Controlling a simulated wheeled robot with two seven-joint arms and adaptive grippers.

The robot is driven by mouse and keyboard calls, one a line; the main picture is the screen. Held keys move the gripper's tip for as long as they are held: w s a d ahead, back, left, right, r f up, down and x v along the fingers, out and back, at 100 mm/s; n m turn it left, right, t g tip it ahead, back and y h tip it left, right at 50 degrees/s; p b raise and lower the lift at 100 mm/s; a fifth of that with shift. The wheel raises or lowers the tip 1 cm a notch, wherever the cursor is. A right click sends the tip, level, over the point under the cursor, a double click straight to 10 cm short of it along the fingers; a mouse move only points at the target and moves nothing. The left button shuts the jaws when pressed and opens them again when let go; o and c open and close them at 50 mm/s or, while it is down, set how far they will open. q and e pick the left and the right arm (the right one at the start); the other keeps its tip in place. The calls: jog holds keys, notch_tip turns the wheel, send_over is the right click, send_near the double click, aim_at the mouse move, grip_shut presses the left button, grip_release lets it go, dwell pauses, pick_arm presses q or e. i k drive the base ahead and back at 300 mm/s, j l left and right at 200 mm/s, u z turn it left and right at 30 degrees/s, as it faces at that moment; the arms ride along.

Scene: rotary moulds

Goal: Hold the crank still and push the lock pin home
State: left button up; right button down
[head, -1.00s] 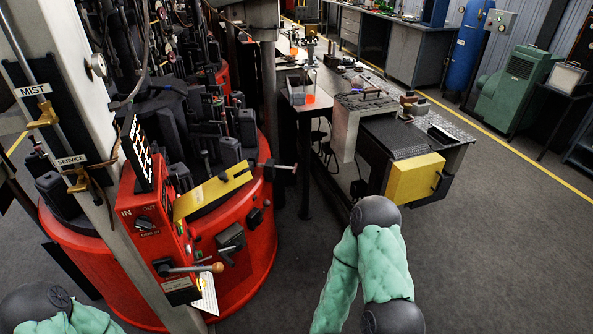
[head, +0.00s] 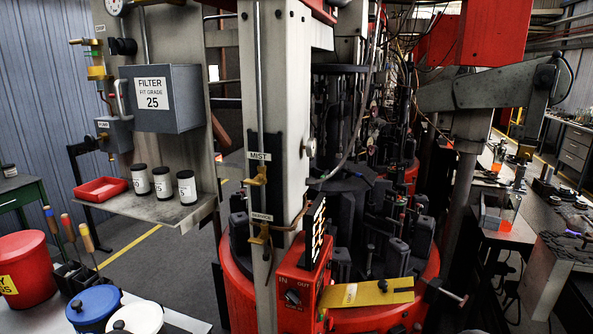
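The red rotary machine base (head: 236,290) stands low in the middle of the head view. A red control box (head: 293,285) marked IN and OUT, with a dark knob, is on its front. A metal rod with a cross handle (head: 446,291) sticks out to the right, beside a yellow plate (head: 368,293). I cannot tell whether this rod is the lock pin. No crank can be made out; the front of the machine is cut off by the bottom edge. Neither of my grippers is in view.
A grey post (head: 263,130) labelled MIST and SERVICE stands in front of the machine. At left are a filter box (head: 167,97), a shelf (head: 165,211) with several jars, a red bin (head: 22,268) and a blue-lidded tub (head: 92,304). A workbench (head: 540,263) stands at right.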

aim_at(462, 301)
jog(key=i+l+u, duration=0.1)
jog(key=l+u, duration=0.35)
jog(key=l, duration=0.7)
jog(key=k+l+u, duration=0.1)
jog(key=l+u, duration=0.3)
jog(key=l, duration=0.8)
